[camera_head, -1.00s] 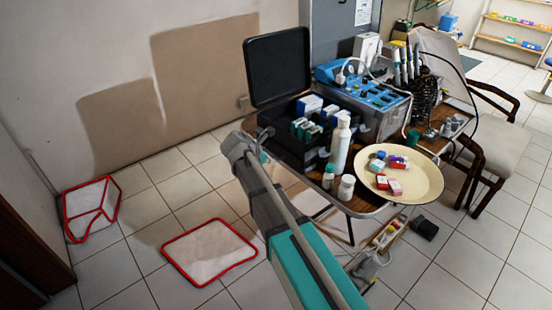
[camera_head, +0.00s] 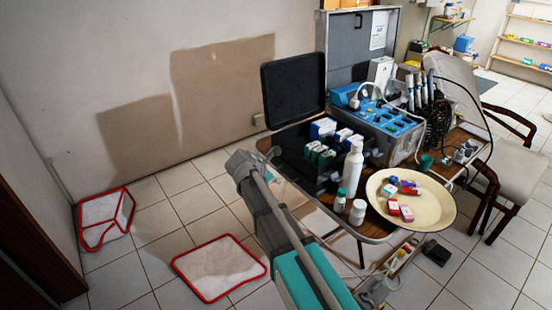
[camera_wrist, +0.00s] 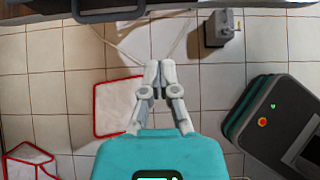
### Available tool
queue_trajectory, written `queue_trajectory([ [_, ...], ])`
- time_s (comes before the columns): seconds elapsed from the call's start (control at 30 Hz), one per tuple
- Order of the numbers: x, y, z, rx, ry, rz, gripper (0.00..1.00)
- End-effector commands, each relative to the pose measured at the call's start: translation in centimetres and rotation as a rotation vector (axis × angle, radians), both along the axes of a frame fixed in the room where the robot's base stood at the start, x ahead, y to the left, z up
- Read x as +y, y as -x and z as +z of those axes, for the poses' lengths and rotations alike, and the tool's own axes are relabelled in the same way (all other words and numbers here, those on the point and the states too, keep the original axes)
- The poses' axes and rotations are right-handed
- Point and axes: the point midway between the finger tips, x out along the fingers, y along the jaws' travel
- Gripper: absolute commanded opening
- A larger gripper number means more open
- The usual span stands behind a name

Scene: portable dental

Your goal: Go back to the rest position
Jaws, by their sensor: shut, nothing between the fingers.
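My gripper (camera_wrist: 159,66) shows in the wrist view with its two fingertips together and nothing between them. It hangs over the tiled floor, apart from any object.
A table (camera_head: 373,237) holds a black case (camera_head: 293,88), a blue device (camera_head: 388,122), bottles and a cream tray (camera_head: 436,215) with small boxes. Tiles between are clear.

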Motion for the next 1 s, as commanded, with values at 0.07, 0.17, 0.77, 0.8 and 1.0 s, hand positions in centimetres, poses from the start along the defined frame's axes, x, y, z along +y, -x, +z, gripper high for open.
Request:
queue_trajectory([
  [0.07,0.0,0.0,0.0,0.000,0.000,0.000,0.00],
  [0.17,-0.3,0.1,-0.1,-0.004,-0.009,-0.013,0.00],
  [0.77,-9.1,7.4,-3.1,-0.188,-0.437,-0.684,0.00],
  [0.8,-9.7,8.1,-3.3,-0.203,-0.471,-0.750,0.00],
  [1.0,-12.5,11.7,-4.3,-0.277,-0.623,-1.093,0.00],
])
